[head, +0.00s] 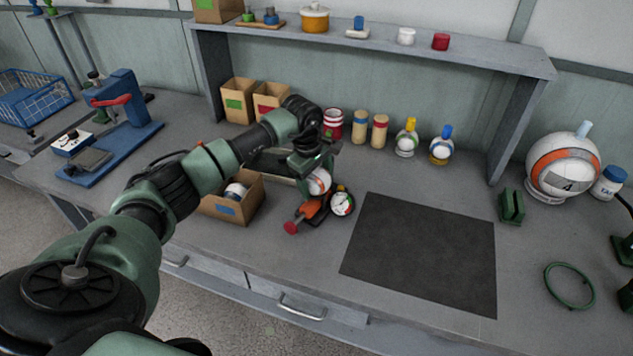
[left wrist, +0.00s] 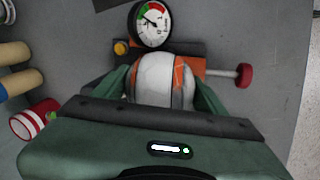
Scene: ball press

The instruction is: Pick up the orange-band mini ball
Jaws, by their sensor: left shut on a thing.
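The orange-band mini ball (head: 319,182) is white with an orange band. It sits over a small orange-and-black device (head: 308,211) with a red knob and a round dial gauge (head: 342,204). My left gripper (head: 318,172) reaches down from above and is shut on the ball.
A cardboard box (head: 243,208) with a white ball stands left of the device. A dark mat (head: 420,250) lies clear to the right. Two small bottles (head: 406,139), tan cylinders (head: 379,131) and a red-white can (head: 333,124) stand behind. A large ball (head: 562,166) is far right.

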